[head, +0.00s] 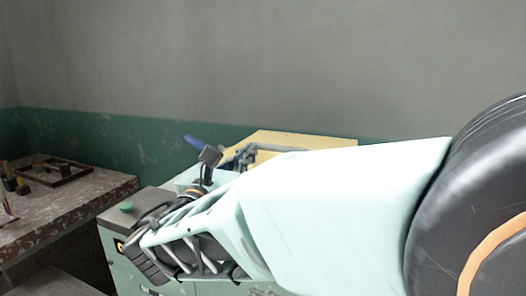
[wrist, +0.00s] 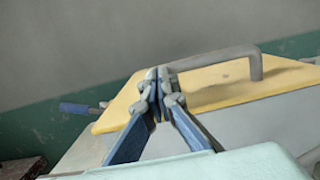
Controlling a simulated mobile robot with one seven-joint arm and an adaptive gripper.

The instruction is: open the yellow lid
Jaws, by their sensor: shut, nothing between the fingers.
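The yellow lid (head: 318,139) lies on top of a pale green cabinet-like machine, mostly behind my arm in the head view. In the wrist view the yellow lid (wrist: 225,85) spans the middle, with a grey bar handle (wrist: 215,60) along it. The lid looks down on its box; I cannot tell whether there is any gap. My gripper (wrist: 161,76) is shut and empty, its fingertips in front of the handle's left end, hiding it. I cannot tell whether they touch the handle. In the head view my gripper (head: 242,156) is partly hidden by my arm.
A blue-gripped lever (wrist: 75,108) sticks out left of the lid. A green button (head: 127,207) sits on the machine's grey top. A worn table (head: 70,210) with a wooden frame (head: 55,172) stands at left.

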